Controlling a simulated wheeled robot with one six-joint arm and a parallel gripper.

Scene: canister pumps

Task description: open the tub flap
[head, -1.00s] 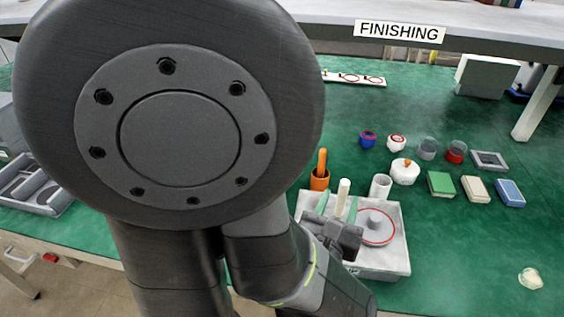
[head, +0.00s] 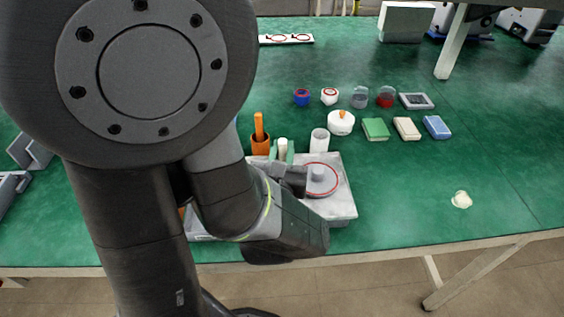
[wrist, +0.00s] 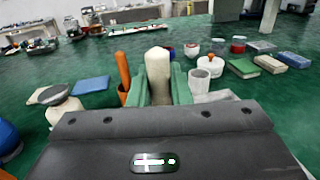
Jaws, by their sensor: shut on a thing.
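My gripper (head: 283,157) has green fingers and is shut on a cream, round-topped post (wrist: 158,70). The post shows upright between both fingers in the wrist view and as a pale stub (head: 283,146) in the head view. The grey-white tub (head: 341,200) lies beneath and to the right of my gripper, near the table's front edge. A grey knobbed disc with a red ring (head: 320,178) is on its right side. My arm hides the tub's left part. I cannot tell where the flap's edges are or how far open it is.
An orange cup with an orange handle (head: 260,140) and a pale, open cylinder (head: 319,141) stand close behind the tub. A white lidded pot (head: 341,123) and several coloured blocks (head: 376,129) are further right.

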